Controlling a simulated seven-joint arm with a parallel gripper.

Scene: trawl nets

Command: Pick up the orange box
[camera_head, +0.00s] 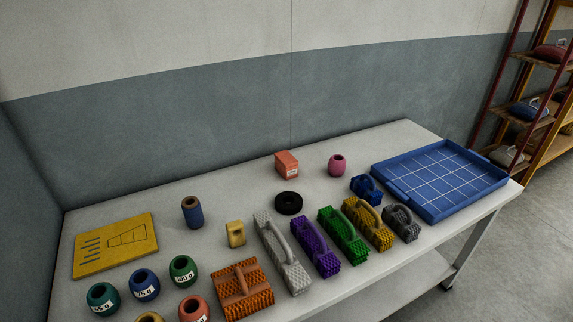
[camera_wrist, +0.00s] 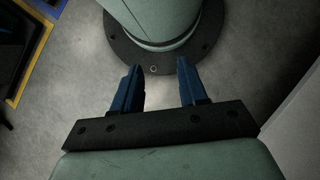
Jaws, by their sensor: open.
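An orange-salmon box (camera_head: 287,165) stands upright near the back edge of the table, with a small pale marking on its front. Its sides look clear, and nothing touches it. An orange, rough-textured bundle with a handle (camera_head: 241,289) lies at the front of the table. My gripper (camera_wrist: 159,67) shows only in the wrist view. Its two blue fingers are apart with nothing between them. It hangs over the grey floor near my own base, away from the table. The box is not in the wrist view.
A pink pot (camera_head: 337,165) stands right of the box and a black ring (camera_head: 288,203) lies in front. Several coloured handled bundles, including a purple one (camera_head: 315,247), fill the front. A blue tray (camera_head: 440,180) is at right, a yellow board (camera_head: 115,246) at left.

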